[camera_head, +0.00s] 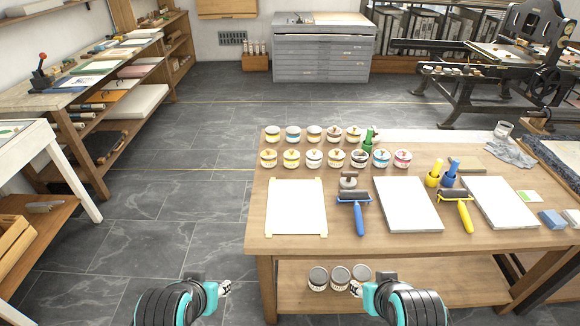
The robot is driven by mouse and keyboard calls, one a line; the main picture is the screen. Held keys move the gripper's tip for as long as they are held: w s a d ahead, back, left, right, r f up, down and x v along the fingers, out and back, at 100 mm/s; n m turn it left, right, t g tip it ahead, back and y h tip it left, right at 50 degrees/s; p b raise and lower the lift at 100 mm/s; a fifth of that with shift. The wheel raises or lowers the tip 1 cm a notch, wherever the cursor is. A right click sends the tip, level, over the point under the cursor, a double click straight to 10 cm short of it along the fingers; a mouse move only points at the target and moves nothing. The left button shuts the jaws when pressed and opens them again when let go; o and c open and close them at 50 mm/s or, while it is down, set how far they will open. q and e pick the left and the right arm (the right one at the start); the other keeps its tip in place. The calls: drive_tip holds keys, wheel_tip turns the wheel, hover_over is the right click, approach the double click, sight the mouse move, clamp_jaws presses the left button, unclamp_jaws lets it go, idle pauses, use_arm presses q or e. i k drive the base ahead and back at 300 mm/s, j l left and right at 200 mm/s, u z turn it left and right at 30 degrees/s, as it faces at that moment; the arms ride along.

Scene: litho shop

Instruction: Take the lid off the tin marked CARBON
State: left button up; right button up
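Two rows of small round tins stand on the wooden table (262,222) at its far left part. The back row includes a tin (293,134) and the front row a tin (314,158); several lids carry coloured bands. Three grey-topped tins, one of them here (318,279), stand on the shelf under the table. The markings are too small to read, so I cannot tell which tin is CARBON. My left gripper (224,289) is low in front of the table, left of it. My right gripper (357,288) is low near the shelf tins. Both are far from the tabletop tins; their fingers are unclear.
On the table lie a taped white sheet (296,207), a blue roller (354,198), white slabs (408,204) and a yellow roller (458,205). Green, yellow and blue bottle-like items stand behind. A press (510,60) stands back right. The floor left of the table is clear.

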sight(358, 155)
drive_tip(key=i+l, duration=0.8)
drive_tip(key=i, duration=0.15)
